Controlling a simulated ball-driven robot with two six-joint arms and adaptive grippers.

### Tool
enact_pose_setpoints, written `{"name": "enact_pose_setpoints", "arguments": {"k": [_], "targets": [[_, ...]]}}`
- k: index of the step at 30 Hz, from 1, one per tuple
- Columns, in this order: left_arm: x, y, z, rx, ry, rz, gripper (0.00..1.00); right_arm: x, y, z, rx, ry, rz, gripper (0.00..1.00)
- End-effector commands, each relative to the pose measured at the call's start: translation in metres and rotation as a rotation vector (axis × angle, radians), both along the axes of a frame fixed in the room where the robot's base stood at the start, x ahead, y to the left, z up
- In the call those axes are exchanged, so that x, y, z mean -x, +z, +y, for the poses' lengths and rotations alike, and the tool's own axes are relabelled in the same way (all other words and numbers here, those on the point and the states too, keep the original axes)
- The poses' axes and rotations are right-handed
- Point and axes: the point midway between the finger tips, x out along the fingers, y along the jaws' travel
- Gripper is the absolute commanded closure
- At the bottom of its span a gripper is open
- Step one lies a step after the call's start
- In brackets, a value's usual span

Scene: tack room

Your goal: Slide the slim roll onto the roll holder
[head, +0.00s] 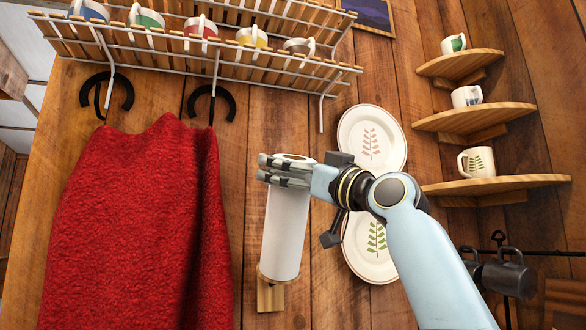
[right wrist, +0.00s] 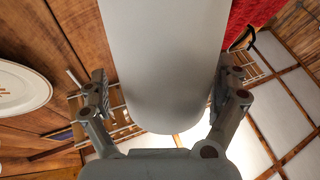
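The slim roll (head: 286,235) is a white upright cylinder by the wooden wall. Its lower end meets the round wooden base of the roll holder (head: 270,296); the holder's post is hidden. My right gripper (head: 284,171) is at the roll's upper end, with a finger in front of it. In the right wrist view the roll (right wrist: 165,70) stands between the two spread fingers of that gripper (right wrist: 162,85). A narrow gap shows beside the left-hand finger, and the right-hand finger is close to the roll or touching it. My left gripper is out of view.
A red towel (head: 135,230) hangs left of the roll. Two plates (head: 385,130) are on the wall behind my right arm. A wire-and-wood rack (head: 200,45) with several mugs is above. Corner shelves (head: 500,186) with mugs are at right.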

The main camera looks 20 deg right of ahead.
Motion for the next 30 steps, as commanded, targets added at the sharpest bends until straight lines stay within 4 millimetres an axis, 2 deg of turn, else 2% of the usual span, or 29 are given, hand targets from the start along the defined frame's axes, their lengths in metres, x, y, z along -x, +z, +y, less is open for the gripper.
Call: {"name": "enact_pose_setpoints", "arguments": {"k": [7,11,14,30], "targets": [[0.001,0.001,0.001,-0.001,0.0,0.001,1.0,0.0,0.0,0.0,0.0,0.0,0.001,0.01],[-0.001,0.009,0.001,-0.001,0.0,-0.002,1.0,0.004,0.01,0.0,0.0,0.0,-0.001,0.01],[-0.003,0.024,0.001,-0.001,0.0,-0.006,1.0,0.009,0.025,0.0,0.001,0.0,0.0,0.01],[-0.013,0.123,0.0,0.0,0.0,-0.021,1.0,0.058,0.132,-0.002,0.002,-0.001,-0.001,0.01]]}}
